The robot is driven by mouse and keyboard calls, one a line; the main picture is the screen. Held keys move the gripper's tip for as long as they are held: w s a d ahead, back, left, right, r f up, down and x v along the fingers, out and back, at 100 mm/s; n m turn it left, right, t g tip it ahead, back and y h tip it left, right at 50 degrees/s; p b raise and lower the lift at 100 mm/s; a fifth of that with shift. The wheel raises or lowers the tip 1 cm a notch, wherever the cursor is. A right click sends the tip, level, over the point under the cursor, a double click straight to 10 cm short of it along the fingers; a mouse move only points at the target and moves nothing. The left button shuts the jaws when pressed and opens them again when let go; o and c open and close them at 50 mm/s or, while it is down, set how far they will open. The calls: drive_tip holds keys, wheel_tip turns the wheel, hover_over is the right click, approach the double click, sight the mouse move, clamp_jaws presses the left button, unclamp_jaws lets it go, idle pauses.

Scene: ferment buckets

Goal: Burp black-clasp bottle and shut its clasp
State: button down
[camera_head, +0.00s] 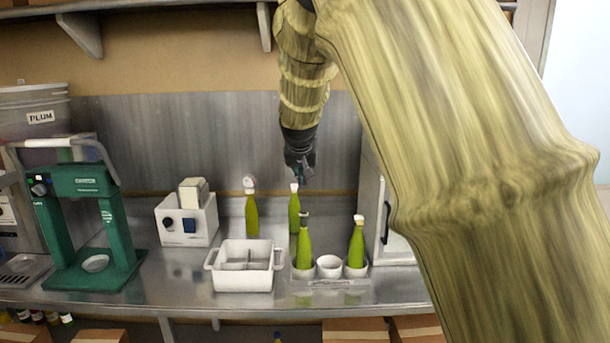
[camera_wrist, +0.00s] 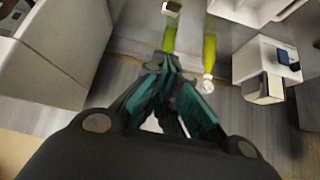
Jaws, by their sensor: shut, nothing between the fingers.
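Several green bottles stand on the steel bench. My gripper (camera_head: 301,176) is shut and empty, just above that white-topped bottle. In the wrist view my gripper's teal fingers (camera_wrist: 170,112) hide the top of a green bottle (camera_wrist: 170,40). Whether they touch it I cannot tell.
Another bottle (camera_head: 251,216) with a round pale top stands at the back left. A white-topped bottle (camera_head: 356,244) sits in the holder's right cup; the middle cup (camera_head: 329,266) is empty. A white divided tray (camera_head: 245,279), white box (camera_head: 187,224) and green press (camera_head: 50,235) stand left.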

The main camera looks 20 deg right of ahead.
drive_tip(key=p+x, duration=0.2)
drive_tip(key=x, duration=0.5)
drive_tip(key=shift+f, duration=0.1)
drive_tip(key=shift+f+p, duration=0.3)
drive_tip(key=shift+p, duration=0.05)
drive_tip(key=shift+s+a+f+p, duration=0.15)
drive_tip(key=shift+s+f+p, duration=0.15)
drive_tip(key=shift+s+f, duration=0.25)
drive_tip(key=shift+s+a+f+p, duration=0.2)
drive_tip(key=shift+s+f+p, duration=0.15)
drive_tip(key=shift+f, duration=0.65)
drive_tip(key=shift+s+d, duration=0.1)
